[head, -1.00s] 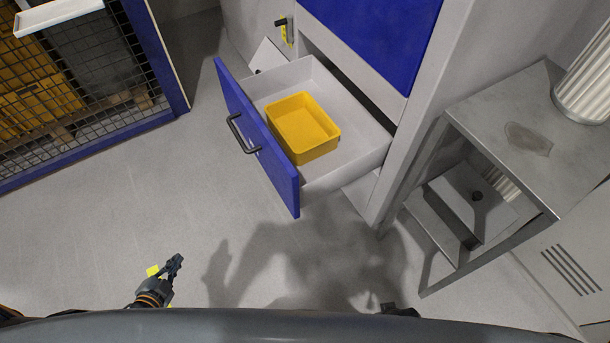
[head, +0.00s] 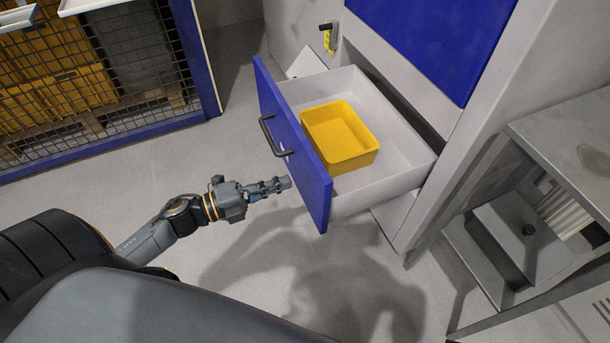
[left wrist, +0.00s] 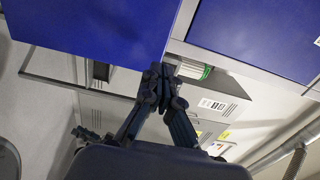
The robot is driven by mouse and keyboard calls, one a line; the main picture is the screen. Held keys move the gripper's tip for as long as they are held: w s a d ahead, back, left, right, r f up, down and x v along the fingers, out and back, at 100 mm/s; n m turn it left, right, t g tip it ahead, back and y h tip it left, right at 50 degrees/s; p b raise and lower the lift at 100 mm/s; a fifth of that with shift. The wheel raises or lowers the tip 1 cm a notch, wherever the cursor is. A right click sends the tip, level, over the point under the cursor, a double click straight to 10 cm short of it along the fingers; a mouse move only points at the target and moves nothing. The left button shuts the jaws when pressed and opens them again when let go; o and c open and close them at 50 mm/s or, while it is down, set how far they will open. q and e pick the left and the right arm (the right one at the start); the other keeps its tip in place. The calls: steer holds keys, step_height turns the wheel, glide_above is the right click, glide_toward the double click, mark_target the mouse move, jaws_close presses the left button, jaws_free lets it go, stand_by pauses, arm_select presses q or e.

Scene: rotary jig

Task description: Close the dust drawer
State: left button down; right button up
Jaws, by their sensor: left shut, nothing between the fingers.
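The dust drawer (head: 408,167) is pulled out of the blue and grey cabinet. Its blue front panel (head: 298,150) carries a dark bar handle (head: 273,136), and a yellow bin (head: 352,158) sits inside. My left gripper (head: 286,183) is shut and empty. In the head view its tips are just left of the panel's outer face, below the handle. In the left wrist view the gripper's tips (left wrist: 160,72) are at the lower edge of a blue panel (left wrist: 105,25); I cannot tell whether they touch it. My right gripper is not in view.
A metal bench frame (head: 575,135) stands right of the cabinet. A mesh cage (head: 100,75) with blue edging stands at the upper left. A yellow and black lever (head: 329,38) is on the cabinet side. The floor left of the drawer is clear.

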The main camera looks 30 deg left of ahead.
mark_target(316, 172)
arm_select(q)
steer(key=x, duration=0.6)
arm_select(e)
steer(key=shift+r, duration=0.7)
arm_select(q)
steer(key=shift+w+d, duration=0.1)
steer(key=shift+w, duration=0.05)
